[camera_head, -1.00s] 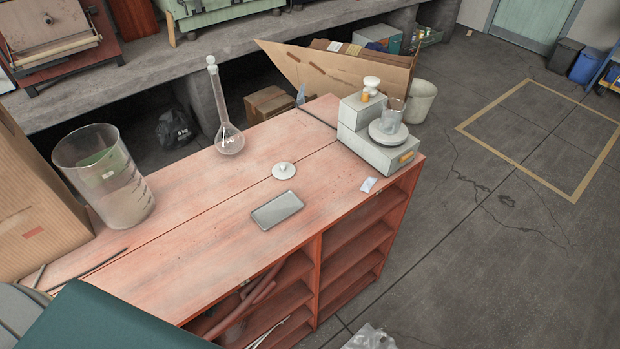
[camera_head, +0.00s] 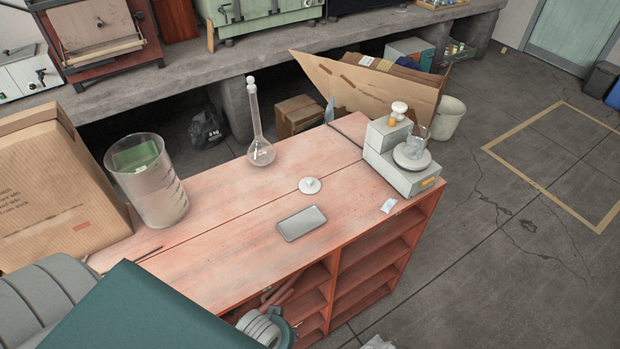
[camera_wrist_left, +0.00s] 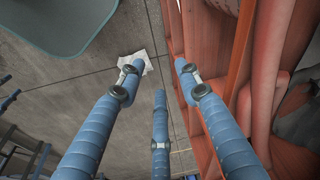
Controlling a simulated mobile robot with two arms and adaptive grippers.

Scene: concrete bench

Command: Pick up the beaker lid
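The beaker lid (camera_head: 310,186), a small white disc with a knob on top, lies flat on the reddish wooden cabinet top (camera_head: 225,245), near its middle. It is apart from everything around it. My left gripper (camera_wrist_left: 159,78) shows in the left wrist view with its blue segmented fingers spread apart and nothing between them. It is beside the cabinet's shelf side, over the floor, away from the lid. The lid is not in the wrist view. My right gripper is not in view.
A grey flat slab (camera_head: 302,223) lies just in front of the lid. A tall glass flask (camera_head: 261,152) stands behind it. A large beaker (camera_head: 160,195) stands left, beside a cardboard box (camera_head: 60,200). A scale (camera_head: 405,172) bearing a small beaker stands at the right end.

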